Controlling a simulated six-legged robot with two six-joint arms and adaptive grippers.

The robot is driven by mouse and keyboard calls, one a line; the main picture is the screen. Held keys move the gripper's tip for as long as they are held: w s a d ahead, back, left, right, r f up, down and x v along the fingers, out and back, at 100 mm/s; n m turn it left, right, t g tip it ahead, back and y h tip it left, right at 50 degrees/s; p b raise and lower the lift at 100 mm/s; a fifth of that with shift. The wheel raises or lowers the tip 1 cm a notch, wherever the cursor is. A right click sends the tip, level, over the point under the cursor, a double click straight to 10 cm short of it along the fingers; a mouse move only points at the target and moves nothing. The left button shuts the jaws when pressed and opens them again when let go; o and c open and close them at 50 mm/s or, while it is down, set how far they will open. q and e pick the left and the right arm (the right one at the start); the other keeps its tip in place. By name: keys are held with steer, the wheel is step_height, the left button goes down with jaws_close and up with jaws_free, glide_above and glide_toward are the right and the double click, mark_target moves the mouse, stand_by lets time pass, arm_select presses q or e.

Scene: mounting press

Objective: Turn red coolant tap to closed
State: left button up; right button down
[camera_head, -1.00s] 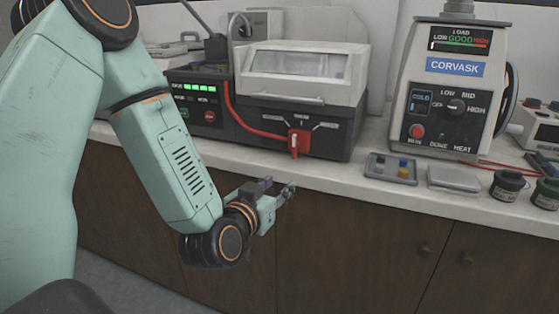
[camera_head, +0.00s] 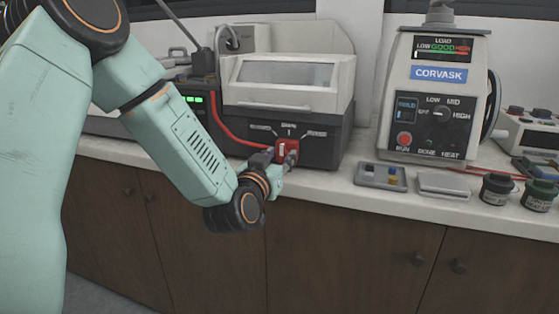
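The red coolant tap (camera_head: 281,149) sits on the dark front panel of a grey-white machine (camera_head: 285,96), below small labels on either side and one above. A red hose (camera_head: 221,126) runs to it from the left. My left gripper (camera_head: 278,158) is right at the tap, with its fingers at the tap's lower part and partly covering it. The fingers look apart, one on each side of the tap's handle; I cannot tell whether they touch it. My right gripper is not in view.
A white CORVASK press (camera_head: 438,104) stands to the right. A grey tray (camera_head: 381,184) with small coloured parts, a flat grey block (camera_head: 443,186) and dark jars (camera_head: 496,190) line the counter's front. Brown cabinets (camera_head: 345,250) lie below the counter edge.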

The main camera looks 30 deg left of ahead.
arm_select(q)
jaws_close()
stand_by(0.3)
steer(key=shift+r, duration=0.1)
stand_by(0.4)
steer(key=n, duration=0.4)
steer(key=shift+a, duration=0.1)
steer(key=shift+a+n, duration=0.15)
steer(key=shift+n, duration=2.15)
